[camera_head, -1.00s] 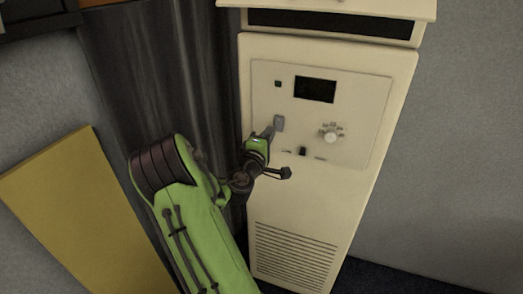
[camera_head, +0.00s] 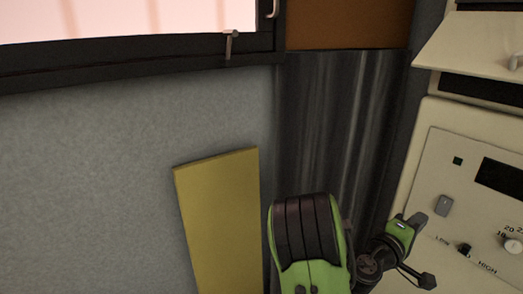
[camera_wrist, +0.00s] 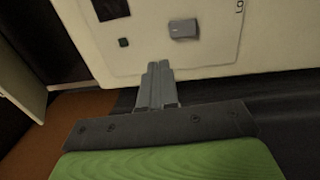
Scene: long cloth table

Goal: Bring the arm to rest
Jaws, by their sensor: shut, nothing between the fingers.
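My green arm rises from the bottom of the head view, and my gripper (camera_head: 418,222) is at its end at the lower right, left of the panel of a cream cabinet (camera_head: 418,150). In the wrist view my gripper (camera_wrist: 160,68) has its two grey fingers together, with nothing between them. The fingers point toward the cabinet's panel, near a grey rocker switch (camera_wrist: 184,29). The same switch (camera_head: 443,205) shows in the head view, a little right of the fingertips. I see no clear contact between fingers and panel.
The cabinet's panel has a dark display (camera_head: 503,177), a round dial (camera_head: 512,243) and a small LOW/HIGH knob (camera_head: 464,249). A cream flap (camera_head: 470,50) juts out above. A yellow board (camera_head: 222,220) leans on the grey wall. A dark curtain (camera_head: 335,120) hangs behind my arm. A window (camera_head: 130,20) is upper left.

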